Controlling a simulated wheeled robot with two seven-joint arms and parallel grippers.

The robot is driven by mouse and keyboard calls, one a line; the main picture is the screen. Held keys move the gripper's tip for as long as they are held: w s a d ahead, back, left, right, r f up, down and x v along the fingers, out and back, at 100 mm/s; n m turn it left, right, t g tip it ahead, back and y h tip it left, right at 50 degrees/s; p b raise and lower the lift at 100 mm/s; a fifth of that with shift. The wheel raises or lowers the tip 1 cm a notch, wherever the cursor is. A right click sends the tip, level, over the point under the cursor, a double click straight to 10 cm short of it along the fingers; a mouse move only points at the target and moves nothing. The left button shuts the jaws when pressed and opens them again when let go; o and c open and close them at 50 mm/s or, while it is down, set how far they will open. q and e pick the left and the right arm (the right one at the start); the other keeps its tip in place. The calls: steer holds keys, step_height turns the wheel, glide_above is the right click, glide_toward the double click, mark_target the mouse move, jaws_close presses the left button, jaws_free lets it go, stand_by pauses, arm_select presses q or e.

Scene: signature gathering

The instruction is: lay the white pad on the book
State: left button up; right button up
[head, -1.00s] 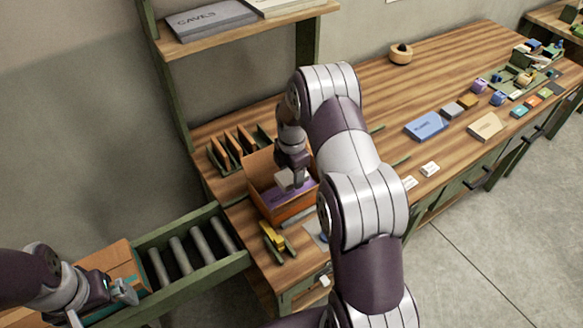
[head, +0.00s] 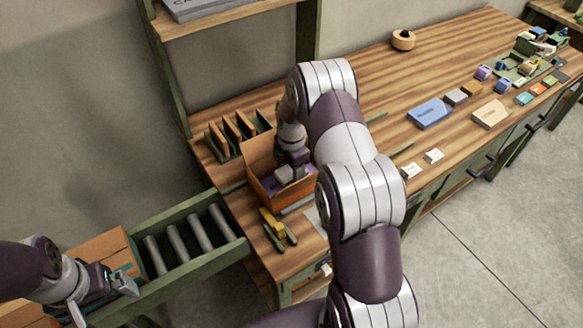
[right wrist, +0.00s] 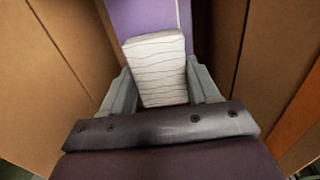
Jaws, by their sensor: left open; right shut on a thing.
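The white pad (right wrist: 158,68), marked with thin wavy lines, is between the fingers of my right gripper (right wrist: 160,88) in the right wrist view. That gripper is shut on it and is down inside an open cardboard box; in the head view the gripper (head: 286,178) is in the box too. The purple book (right wrist: 158,16) lies in the box beyond and beneath the pad. I cannot tell whether the pad touches it. In the head view only a little of the book shows. My left gripper (head: 122,285) is open beside a brown box at the lower left.
The cardboard box (head: 284,200) stands on the wooden workbench (head: 365,75). Its walls rise close on both sides of my right gripper. A roller conveyor (head: 190,240) runs at the left. A yellow-handled tool (head: 272,224) lies in front of the box.

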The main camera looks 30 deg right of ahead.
steer(key=shift+f+b, duration=0.35)
steer(key=shift+f, duration=0.2)
steer(key=o, duration=1.1)
step_height(320, 180, up, 17)
steer(key=p, duration=1.2)
